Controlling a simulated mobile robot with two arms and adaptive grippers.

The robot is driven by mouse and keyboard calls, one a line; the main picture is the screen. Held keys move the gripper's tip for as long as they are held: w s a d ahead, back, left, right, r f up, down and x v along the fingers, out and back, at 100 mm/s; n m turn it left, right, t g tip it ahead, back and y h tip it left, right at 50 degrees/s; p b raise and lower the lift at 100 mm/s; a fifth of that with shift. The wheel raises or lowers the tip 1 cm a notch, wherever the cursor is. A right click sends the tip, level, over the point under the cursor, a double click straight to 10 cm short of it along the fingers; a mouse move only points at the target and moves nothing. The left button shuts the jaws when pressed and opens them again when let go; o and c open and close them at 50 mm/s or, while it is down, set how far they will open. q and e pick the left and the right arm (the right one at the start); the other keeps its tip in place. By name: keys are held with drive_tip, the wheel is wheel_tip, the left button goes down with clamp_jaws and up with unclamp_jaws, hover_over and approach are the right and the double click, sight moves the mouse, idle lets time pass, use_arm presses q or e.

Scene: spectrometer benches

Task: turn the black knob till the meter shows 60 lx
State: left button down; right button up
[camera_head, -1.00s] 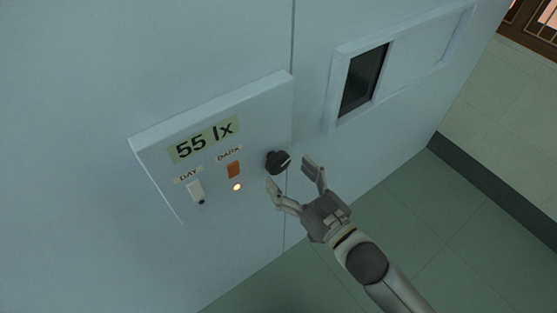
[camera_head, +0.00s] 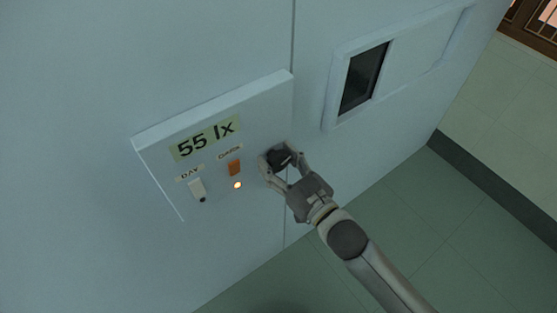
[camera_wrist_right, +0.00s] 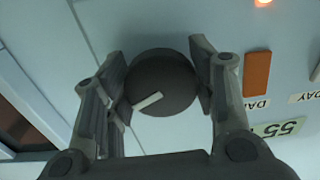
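The meter (camera_head: 206,139) on the wall panel reads 55 lx. The round black knob (camera_head: 279,158) is at the panel's right side. My right gripper (camera_head: 281,154) has its fingers on either side of the knob. In the right wrist view, the knob (camera_wrist_right: 163,80) sits between the two finger pads of the gripper (camera_wrist_right: 162,76), which appear to touch its sides. The knob's white pointer mark slants to the lower left there. My left gripper is in neither view.
Left of the knob are an orange DARK switch (camera_head: 235,168) with a lit lamp (camera_head: 238,185) below it, and a white DAY switch (camera_head: 197,189). A framed dark window (camera_head: 363,78) is set in the wall to the upper right. Floor lies clear below.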

drive_tip(key=shift+c, duration=1.3)
drive_tip(key=shift+r+n+p, duration=0.15)
drive_tip(key=shift+n+p, duration=0.45)
drive_tip(key=shift+n, duration=0.3)
drive_tip(key=shift+f, duration=0.2)
drive_tip(key=o, duration=1)
drive_tip(key=shift+o, duration=0.2)
